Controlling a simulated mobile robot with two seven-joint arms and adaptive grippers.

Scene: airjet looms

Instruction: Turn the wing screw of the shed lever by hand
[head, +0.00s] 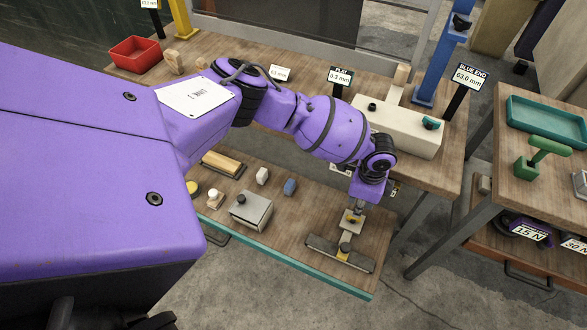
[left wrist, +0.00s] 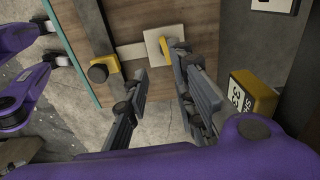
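The shed lever unit lies at the right end of the low wooden board: a dark bar (head: 325,250) with a black knob (head: 345,247), and a cream plate (head: 349,226) behind it. A small yellow wing piece, apparently the wing screw (left wrist: 176,44), stands on the cream plate (left wrist: 154,49) in the left wrist view. My left gripper (head: 355,206) points down just above this plate. In the left wrist view its two dark fingers (left wrist: 161,72) are apart with nothing between them, close to the yellow piece. Contact cannot be told. My right gripper is not seen.
The low board's teal front edge (head: 290,265) runs along the aisle. A grey metal block (head: 251,211) and several small parts lie left of the lever. A cream housing (head: 400,125) stands on the bench behind my wrist. A yellow-framed sign (left wrist: 254,92) stands right of my fingers.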

